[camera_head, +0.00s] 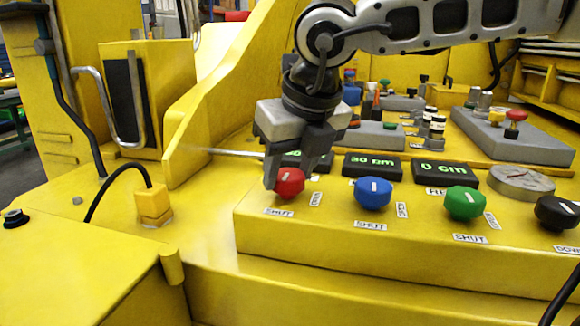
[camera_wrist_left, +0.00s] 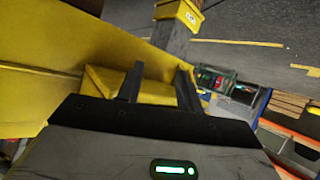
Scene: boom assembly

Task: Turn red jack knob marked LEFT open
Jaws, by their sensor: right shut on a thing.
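The red knob (camera_head: 288,182) sits at the left end of a yellow control panel (camera_head: 330,250). A SHUT label (camera_head: 279,212) is in front of it and an upright label (camera_head: 316,199) stands to its right. My right gripper (camera_head: 290,178) comes down from above and is shut on the red knob, its fingers on either side of it. The knob's upper part is partly hidden by the fingers. My left gripper (camera_wrist_left: 158,85) shows only in the left wrist view. Its two fingers are apart with nothing visible gripped between them, and yellow structure lies beyond.
Blue (camera_head: 373,193), green (camera_head: 464,203) and black (camera_head: 556,212) knobs stand in a row to the right. Digital displays (camera_head: 372,165) are behind them, one partly hidden by my gripper. A yellow block with a black cable (camera_head: 153,204) stands at left.

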